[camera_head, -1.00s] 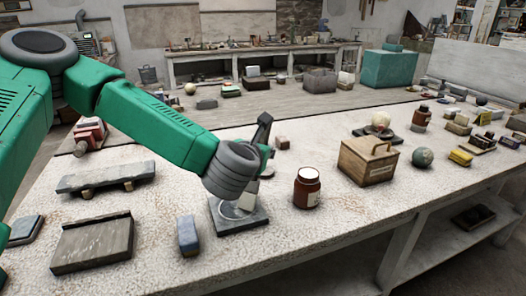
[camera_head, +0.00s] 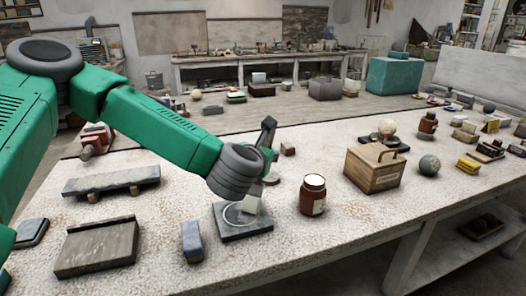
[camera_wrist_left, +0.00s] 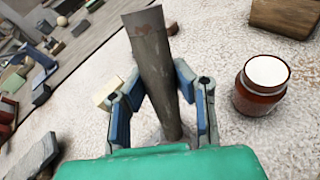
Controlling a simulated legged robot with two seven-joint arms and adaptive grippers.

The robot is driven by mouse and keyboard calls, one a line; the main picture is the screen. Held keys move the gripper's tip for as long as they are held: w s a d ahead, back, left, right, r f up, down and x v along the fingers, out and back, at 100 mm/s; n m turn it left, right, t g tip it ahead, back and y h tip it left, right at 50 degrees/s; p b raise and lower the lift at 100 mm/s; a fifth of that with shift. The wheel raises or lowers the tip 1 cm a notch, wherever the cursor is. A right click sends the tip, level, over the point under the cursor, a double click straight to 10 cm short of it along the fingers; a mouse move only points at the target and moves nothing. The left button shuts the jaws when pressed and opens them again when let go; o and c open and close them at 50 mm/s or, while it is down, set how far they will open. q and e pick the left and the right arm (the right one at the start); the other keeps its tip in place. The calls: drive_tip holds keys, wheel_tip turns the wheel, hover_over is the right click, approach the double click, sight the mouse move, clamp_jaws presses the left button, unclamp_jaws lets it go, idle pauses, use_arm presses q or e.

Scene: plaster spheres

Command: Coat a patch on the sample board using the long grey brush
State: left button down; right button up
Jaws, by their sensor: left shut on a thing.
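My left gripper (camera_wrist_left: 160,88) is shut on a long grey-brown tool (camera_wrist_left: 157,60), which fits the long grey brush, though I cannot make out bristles. In the head view, my left gripper (camera_head: 268,158) is partly hidden behind its own wrist. Below it, a pale piece (camera_head: 252,203) shows over a dark square plate (camera_head: 236,232) with a clear ring on it. I cannot tell whether they touch. A grey slab on small feet (camera_head: 112,180) and a grey ledged board (camera_head: 97,248) lie at left. I cannot tell which is the sample board. My right gripper is not in view.
A brown jar (camera_head: 312,196) with a white top stands right of the plate, and a blue-grey block (camera_head: 191,242) to its left. A wooden box (camera_head: 374,168) and a green sphere (camera_head: 429,165) are farther right. The table's front right is clear.

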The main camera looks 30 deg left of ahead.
use_arm(q)
drive_tip(key=shift+s+d+b, duration=0.3)
drive_tip(key=shift+s+d, duration=0.8)
drive_tip(key=shift+d, duration=0.15)
drive_tip(key=shift+w+a, duration=1.45)
drive_tip(key=shift+a, duration=0.3)
drive_tip(key=shift+s+d+r+p, duration=0.35)
drive_tip(key=shift+s+d+r, duration=0.4)
drive_tip(key=shift+d, duration=0.15)
drive_tip(key=shift+f, duration=0.1)
